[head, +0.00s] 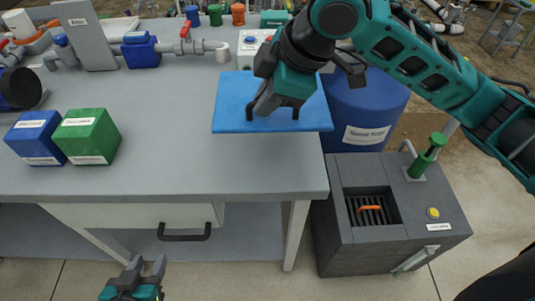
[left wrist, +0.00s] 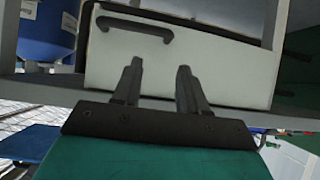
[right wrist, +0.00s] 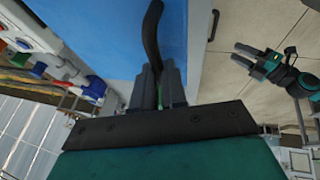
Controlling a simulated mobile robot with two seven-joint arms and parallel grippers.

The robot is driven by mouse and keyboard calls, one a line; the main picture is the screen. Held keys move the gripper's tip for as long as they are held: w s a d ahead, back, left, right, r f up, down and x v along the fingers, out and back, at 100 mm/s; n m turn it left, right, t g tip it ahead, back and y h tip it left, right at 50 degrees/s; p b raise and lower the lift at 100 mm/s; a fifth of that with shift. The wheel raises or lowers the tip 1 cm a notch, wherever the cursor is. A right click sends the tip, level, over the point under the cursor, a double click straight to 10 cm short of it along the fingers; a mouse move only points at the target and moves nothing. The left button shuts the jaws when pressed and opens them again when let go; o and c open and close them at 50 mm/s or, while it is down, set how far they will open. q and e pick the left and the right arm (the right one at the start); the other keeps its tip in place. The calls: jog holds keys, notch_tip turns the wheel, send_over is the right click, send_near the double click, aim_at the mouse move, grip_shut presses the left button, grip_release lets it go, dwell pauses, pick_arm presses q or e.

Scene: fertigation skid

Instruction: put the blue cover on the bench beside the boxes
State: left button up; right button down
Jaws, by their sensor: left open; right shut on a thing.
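The blue cover (head: 228,95) is a flat blue panel with a black handle (right wrist: 152,35). My right gripper (head: 272,108) is shut on that handle, and the cover lies flat at the right end of the grey bench top (head: 165,150). I cannot tell whether the cover touches the bench. The blue box (head: 30,142) and the green box (head: 95,140) stand side by side on the bench, left of the cover. My left gripper (head: 145,268) is open and empty, low in front of the bench; its fingers also show in the left wrist view (left wrist: 157,80).
Bench top between the green box and the cover is clear. Pipes and valves (head: 183,45) line the back. A drawer with a black handle (head: 184,233) is under the bench. A blue drum (head: 365,105) and a dark grey unit (head: 350,245) with an open top recess stand at right.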

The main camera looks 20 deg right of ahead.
notch_tip(320, 180, down, 13)
jog(key=b, duration=0.3)
jog(key=shift+r, duration=0.1)
jog(key=shift+f, duration=0.35)
jog(key=c, duration=1.2)
grip_release()
pick_arm(q)
jog(key=shift+w+d+f+h, duration=0.15)
jog(key=shift+w+d+f, duration=0.15)
jog(key=shift+d, duration=0.1)
jog(key=shift+w+d+f+h, duration=0.15)
jog(key=shift+d+f, duration=0.15)
jog(key=shift+d, duration=0.1)
